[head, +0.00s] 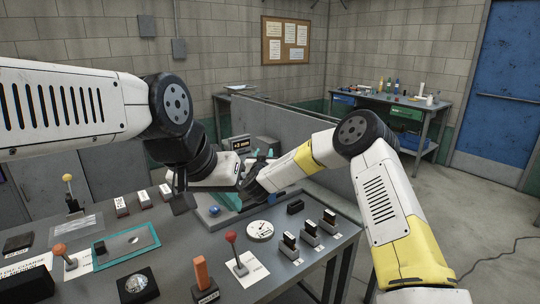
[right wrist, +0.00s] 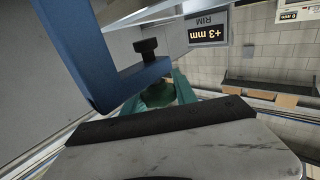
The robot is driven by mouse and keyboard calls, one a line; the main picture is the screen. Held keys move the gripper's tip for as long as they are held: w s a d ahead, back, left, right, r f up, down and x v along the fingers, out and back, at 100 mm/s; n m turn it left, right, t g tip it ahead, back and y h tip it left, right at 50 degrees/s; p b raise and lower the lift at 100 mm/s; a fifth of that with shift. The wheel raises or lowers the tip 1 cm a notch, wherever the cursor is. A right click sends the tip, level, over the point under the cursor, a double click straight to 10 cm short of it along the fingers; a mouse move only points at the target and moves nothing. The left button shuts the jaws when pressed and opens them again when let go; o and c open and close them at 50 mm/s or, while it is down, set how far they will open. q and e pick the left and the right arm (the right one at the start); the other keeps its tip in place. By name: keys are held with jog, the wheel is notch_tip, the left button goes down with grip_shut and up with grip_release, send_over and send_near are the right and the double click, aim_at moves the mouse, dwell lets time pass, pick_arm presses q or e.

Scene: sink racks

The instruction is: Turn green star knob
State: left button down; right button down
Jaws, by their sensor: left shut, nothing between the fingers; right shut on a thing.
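In the right wrist view, a green piece (right wrist: 157,96), apparently the star knob, shows just past the dark edge of my gripper, below a black screw on a blue bracket (right wrist: 82,60). Its lobes are mostly hidden. My right gripper (head: 247,184) is shut at the teal fixture (head: 229,200) at the back of the bench; its fingertips and grip are largely hidden. My left gripper (head: 181,203) is shut and empty, pointing down over the bench left of the fixture.
A display reading "+3 mm" (right wrist: 207,34) stands behind the fixture. The bench (head: 185,243) holds a red-ball lever (head: 231,238), a round dial (head: 260,230), several black switches (head: 310,229) and a teal-framed tray (head: 125,243). A grey partition (head: 290,126) rises behind.

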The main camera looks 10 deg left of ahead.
jog(key=shift+d+r+m+h, duration=0.1)
jog(key=shift+d+m+h, duration=0.15)
jog(key=shift+m+h, duration=0.8)
jog(key=shift+h, duration=0.35)
jog(key=c, duration=1)
grip_release()
jog(key=shift+s+a, duration=0.1)
jog(key=shift+s, duration=0.4)
jog(key=s, duration=0.6)
jog(key=shift+s+a, duration=0.2)
jog(key=shift+s, duration=0.15)
